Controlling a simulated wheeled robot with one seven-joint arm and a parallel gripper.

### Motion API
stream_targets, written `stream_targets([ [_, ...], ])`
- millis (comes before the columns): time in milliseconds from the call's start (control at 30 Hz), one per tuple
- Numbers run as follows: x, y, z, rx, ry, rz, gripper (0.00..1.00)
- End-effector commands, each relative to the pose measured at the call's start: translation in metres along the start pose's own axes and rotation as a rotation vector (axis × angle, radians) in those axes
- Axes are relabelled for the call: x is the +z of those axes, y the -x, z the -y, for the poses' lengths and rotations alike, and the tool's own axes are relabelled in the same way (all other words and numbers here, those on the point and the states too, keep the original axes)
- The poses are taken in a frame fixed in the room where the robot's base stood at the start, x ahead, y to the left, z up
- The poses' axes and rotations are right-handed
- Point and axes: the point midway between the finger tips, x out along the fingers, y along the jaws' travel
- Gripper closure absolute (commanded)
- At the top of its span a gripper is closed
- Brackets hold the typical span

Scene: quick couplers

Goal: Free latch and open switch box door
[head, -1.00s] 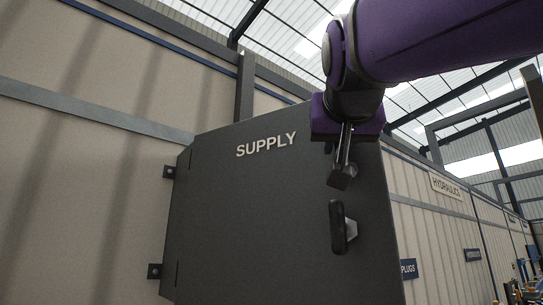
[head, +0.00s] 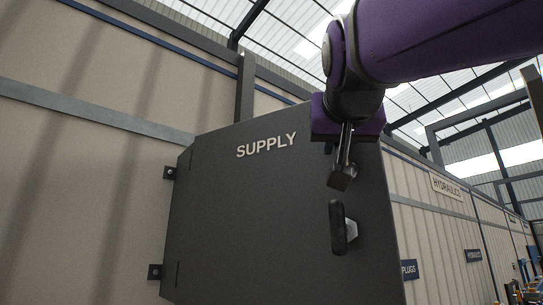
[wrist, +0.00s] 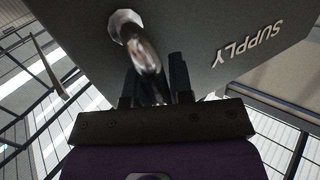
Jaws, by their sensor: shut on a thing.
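The dark grey switch box door (head: 250,215), lettered SUPPLY, stands closed as far as I can tell. Its black latch handle (head: 338,228) is near the right side and hangs about upright on a pale boss. My gripper (head: 343,180) points down just above the handle, in front of the door. In the head view a narrow strip of door shows between fingertips and handle. In the wrist view the handle (wrist: 145,55) reaches between the two fingers (wrist: 157,80) of my gripper, which is shut on it. The exact contact is hard to see.
A beige panelled wall (head: 80,200) lies behind and to the left. Signs reading HYDRAULICS (head: 446,187) and PLUGS (head: 408,269) are along the wall to the right. The space left of the gripper, before the door, looks clear.

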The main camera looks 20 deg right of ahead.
Motion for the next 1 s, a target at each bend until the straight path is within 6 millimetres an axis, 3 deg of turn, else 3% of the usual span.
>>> stream_targets([
  [33,-0.004,0.048,0.036,0.003,0.056,-0.094,1.00],
  [67,-0.004,0.048,0.036,0.003,0.056,-0.094,0.77],
  [133,-0.004,0.048,0.036,0.003,0.056,-0.094,0.61],
  [467,-0.004,0.050,0.035,0.004,0.057,-0.089,0.60],
  [1000,-0.003,0.110,0.005,0.000,0.006,-0.023,0.60],
])
